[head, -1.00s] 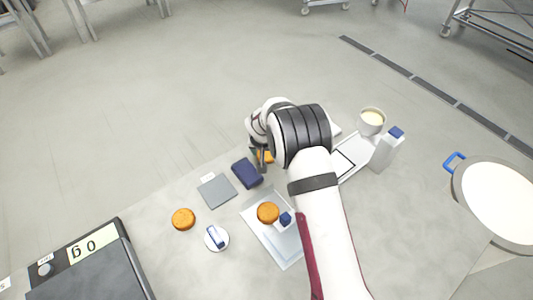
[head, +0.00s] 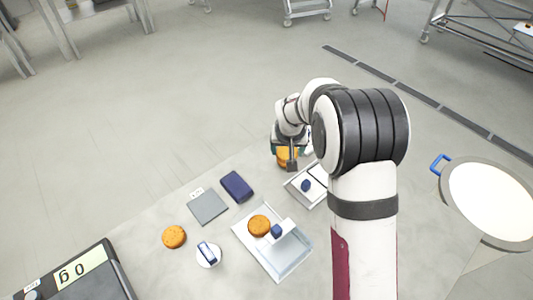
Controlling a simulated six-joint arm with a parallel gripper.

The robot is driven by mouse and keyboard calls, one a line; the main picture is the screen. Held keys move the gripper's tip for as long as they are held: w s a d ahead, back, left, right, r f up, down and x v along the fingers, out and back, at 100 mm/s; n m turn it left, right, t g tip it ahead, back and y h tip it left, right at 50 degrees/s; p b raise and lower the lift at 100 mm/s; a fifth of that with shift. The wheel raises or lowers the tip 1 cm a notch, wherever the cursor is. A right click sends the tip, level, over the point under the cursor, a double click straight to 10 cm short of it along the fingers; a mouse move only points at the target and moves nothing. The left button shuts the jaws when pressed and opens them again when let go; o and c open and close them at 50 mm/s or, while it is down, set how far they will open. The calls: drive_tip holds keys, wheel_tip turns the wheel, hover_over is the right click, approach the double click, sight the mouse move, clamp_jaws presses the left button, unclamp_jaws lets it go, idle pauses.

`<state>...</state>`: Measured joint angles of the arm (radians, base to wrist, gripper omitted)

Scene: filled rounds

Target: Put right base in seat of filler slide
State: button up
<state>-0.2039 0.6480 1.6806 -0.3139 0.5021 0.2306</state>
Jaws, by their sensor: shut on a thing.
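My gripper (head: 291,162) is shut on an orange-brown round base (head: 283,152). The base looks apart from the slide. A second orange round (head: 259,225) sits on a pale tray (head: 285,268) beside another blue knob (head: 277,231). A third round (head: 174,237) lies on the table at left.
A dark blue block (head: 236,186) and a grey square plate (head: 208,207) lie left of the slide. A small white disc with a blue-marked piece (head: 208,254) stands near the tray. A scale (head: 75,275) is front left; a large white-topped round pan (head: 490,203) is at right.

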drive_tip(key=s+d+r, duration=0.1)
drive_tip(key=s+d, duration=0.2)
drive_tip(key=d, duration=0.8)
drive_tip(key=s+d+r, duration=0.2)
drive_tip(key=d, duration=0.8)
drive_tip(key=w+a+f, duration=0.3)
drive_tip(key=a+f, duration=0.1)
drive_tip(key=a, duration=0.1)
drive_tip(key=w+a+f, duration=0.2)
drive_tip(key=a, duration=0.1)
drive_tip(key=shift+w+a+f, duration=0.1)
drive_tip(key=shift+w+f, duration=0.2)
drive_tip(key=shift+w, duration=0.05)
drive_tip(key=shift+w+a+f, duration=0.1)
drive_tip(key=shift+a+f, duration=0.05)
drive_tip(key=shift+f, duration=0.95)
drive_tip(key=shift+w+a+f, duration=0.1)
drive_tip(key=shift+f, duration=0.95)
drive_tip(key=shift+f, duration=0.1)
drive_tip(key=o, duration=0.8)
